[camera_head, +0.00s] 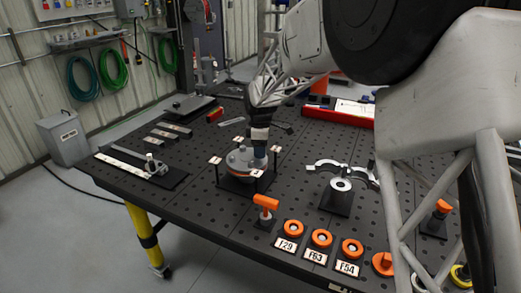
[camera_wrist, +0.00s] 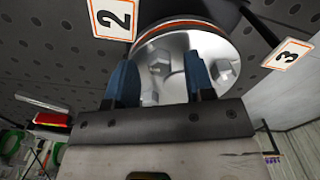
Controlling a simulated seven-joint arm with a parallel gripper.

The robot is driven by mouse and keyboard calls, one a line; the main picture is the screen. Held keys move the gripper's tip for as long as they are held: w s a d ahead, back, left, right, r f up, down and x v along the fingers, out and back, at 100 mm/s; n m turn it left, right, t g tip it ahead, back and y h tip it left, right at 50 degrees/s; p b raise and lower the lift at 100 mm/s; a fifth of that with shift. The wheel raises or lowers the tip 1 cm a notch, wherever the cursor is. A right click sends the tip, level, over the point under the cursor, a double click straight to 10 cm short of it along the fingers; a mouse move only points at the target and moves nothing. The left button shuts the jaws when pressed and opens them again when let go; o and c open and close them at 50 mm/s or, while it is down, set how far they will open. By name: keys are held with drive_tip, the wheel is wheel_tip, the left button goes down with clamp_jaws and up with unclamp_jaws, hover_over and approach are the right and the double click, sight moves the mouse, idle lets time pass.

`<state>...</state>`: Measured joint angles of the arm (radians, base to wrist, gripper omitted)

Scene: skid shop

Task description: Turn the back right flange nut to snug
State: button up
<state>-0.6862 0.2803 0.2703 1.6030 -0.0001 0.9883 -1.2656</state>
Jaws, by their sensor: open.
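A round grey metal flange (camera_head: 240,161) with an orange band near its rim stands on a dark base plate on the black perforated table. Small numbered tags stand around it. My gripper (camera_head: 261,156) points down at the flange's right side. In the wrist view, the blue fingers of my gripper (camera_wrist: 160,76) are apart over the flange face (camera_wrist: 192,45). A hex nut (camera_wrist: 160,62) shows between the fingertips; I cannot tell whether they touch it. Another nut (camera_wrist: 223,71) lies right of the right finger, and one (camera_wrist: 149,99) sits lower between the fingers. Which is the back right nut is unclear.
Tag 2 (camera_wrist: 111,16) and tag 3 (camera_wrist: 286,54) stand close to the flange. An orange T-handle (camera_head: 266,202) and several orange rings stand in front. Flat bars lie at the left.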

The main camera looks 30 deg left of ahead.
drive_tip(key=shift+r, duration=3.7)
drive_tip(key=shift+d, duration=0.1)
drive_tip(key=shift+w+d+f, duration=0.1)
drive_tip(key=shift+d, duration=0.05)
drive_tip(key=shift+f, duration=3.85)
clamp_jaws()
